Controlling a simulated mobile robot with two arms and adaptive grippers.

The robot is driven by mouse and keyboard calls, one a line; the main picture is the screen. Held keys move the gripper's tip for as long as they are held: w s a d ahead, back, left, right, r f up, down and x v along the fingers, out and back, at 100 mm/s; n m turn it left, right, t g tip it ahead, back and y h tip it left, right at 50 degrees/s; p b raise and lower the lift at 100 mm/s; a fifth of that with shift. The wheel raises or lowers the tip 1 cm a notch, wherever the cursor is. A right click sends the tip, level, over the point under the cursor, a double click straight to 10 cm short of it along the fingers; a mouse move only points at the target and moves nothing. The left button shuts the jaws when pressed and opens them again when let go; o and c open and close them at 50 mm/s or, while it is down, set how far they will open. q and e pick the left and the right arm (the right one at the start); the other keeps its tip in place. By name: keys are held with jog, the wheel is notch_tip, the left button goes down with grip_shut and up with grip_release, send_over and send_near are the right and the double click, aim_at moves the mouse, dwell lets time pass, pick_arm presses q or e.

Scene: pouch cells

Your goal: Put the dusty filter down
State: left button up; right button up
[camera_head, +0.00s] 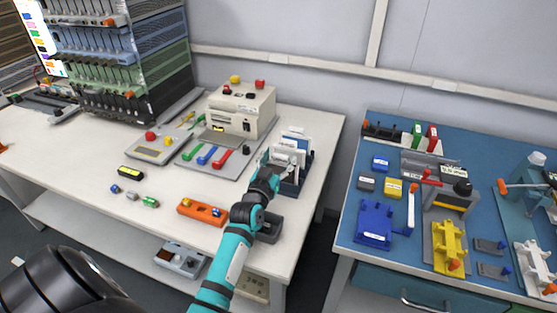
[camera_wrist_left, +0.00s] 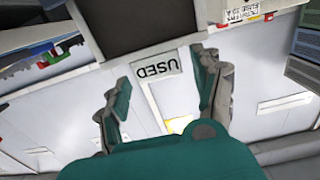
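My left gripper (camera_head: 276,162) is at the right end of the white table, against a dark rack (camera_head: 290,188) holding upright white panels (camera_head: 291,141). In the left wrist view its two fingers (camera_wrist_left: 163,75) stand wide apart, with nothing visibly clamped between them. A label reading USED (camera_wrist_left: 158,68), upside down, shows beyond the fingers, below a dark panel (camera_wrist_left: 150,28). I cannot tell which piece is the dusty filter; my gripper hides part of the rack. My right gripper is not in view.
A dark grey tray (camera_head: 270,229) lies at the table's front edge beside my left arm. An orange block (camera_head: 201,212) and a beige machine (camera_head: 241,108) stand left of it. A gap separates this table from the blue-topped bench (camera_head: 335,232) on the right.

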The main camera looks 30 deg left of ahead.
pick_arm(q)
jog(key=shift+s, duration=0.1)
jog(key=v, duration=1.2)
jog(key=shift+r, duration=0.1)
dwell(0.3)
